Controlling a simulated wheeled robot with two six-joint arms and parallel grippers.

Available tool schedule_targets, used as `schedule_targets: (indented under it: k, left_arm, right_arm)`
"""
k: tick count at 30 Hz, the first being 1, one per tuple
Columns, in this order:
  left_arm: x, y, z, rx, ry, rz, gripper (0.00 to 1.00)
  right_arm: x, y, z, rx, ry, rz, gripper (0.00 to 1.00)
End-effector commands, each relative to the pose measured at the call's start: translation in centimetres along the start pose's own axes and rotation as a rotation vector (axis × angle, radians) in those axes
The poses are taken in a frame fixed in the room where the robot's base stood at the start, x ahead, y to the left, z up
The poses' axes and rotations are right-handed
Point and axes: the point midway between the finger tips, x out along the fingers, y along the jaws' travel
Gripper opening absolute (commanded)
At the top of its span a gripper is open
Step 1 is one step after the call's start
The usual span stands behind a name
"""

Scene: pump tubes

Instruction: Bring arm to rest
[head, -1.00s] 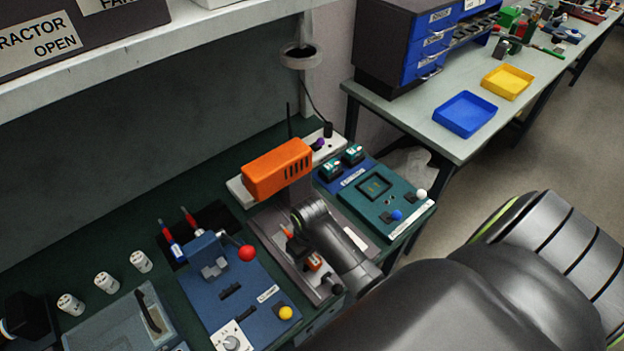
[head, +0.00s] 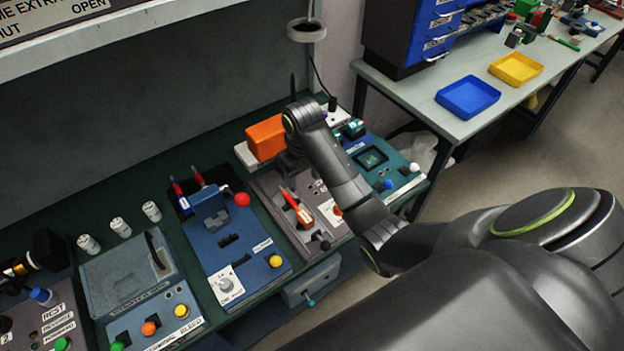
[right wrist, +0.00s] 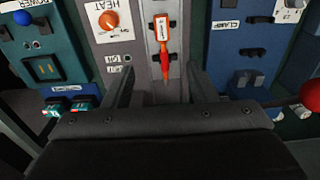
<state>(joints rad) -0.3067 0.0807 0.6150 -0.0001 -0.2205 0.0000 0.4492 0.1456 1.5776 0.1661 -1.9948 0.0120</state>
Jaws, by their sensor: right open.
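My right arm comes in from the right in the head view. Its gripper (head: 289,162) is largely hidden behind my wrist, beside the orange housing (head: 266,138) of the grey heat station (head: 276,205). In the right wrist view the right gripper (right wrist: 161,78) has its two fingers spread apart, with nothing between them. A red-orange tool (head: 290,199) lies on the grey station, in front of the gripper; it also shows beyond the fingers in the right wrist view (right wrist: 163,42). My left gripper is out of view.
A blue clamp station (head: 235,255) with a red ball lever (head: 242,199) stands left of the heat station. A green power panel (head: 385,170) is on its right. White cylinders (head: 120,227) stand in a row at left. A side table holds a blue tray (head: 468,97).

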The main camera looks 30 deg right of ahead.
Motion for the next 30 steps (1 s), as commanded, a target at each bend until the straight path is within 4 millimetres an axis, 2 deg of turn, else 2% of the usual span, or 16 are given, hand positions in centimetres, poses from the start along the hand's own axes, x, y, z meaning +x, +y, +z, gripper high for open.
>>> schedule_targets:
  k: [9, 14, 17, 22, 26, 30]
  left_arm:
    - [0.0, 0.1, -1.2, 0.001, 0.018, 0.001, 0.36]
    - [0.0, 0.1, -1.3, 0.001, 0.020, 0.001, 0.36]
    - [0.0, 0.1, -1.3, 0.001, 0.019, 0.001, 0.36]
    - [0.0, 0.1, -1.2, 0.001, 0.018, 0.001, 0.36]
    - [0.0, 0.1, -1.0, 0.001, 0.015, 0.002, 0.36]
    - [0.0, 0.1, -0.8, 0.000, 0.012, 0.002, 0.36]
  right_arm:
    - [-0.6, 0.0, -0.3, -0.001, 0.000, 0.001, 0.52]
    - [0.8, 0.3, 1.5, 0.010, 0.014, 0.005, 0.52]
    - [2.4, 0.7, 4.2, 0.025, 0.040, 0.012, 0.52]
    - [4.7, 1.4, 10.3, 0.058, 0.103, 0.034, 0.52]
    - [5.3, 1.9, 15.1, 0.083, 0.150, 0.057, 0.52]
    - [4.9, 2.2, 20.0, 0.108, 0.198, 0.086, 0.52]
